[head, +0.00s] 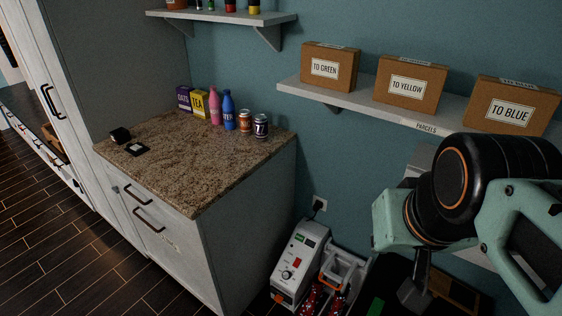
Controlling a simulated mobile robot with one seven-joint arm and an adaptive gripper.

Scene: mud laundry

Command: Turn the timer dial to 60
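A white machine (300,265) stands on the floor against the wall, right of the counter cabinet. Its sloped front has a small green display, a red control (298,261) and a dark round control (287,275). I cannot tell which one is the timer dial, and its markings are too small to read. My mint-green and black arm fills the right side of the head view, apart from the machine in the picture. I cannot make out my gripper's fingertips.
A plug (319,205) sits in a wall socket above the machine. The granite counter (200,165) is to the left. A shelf (345,103) with labelled boxes is above. The wooden floor at left is clear.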

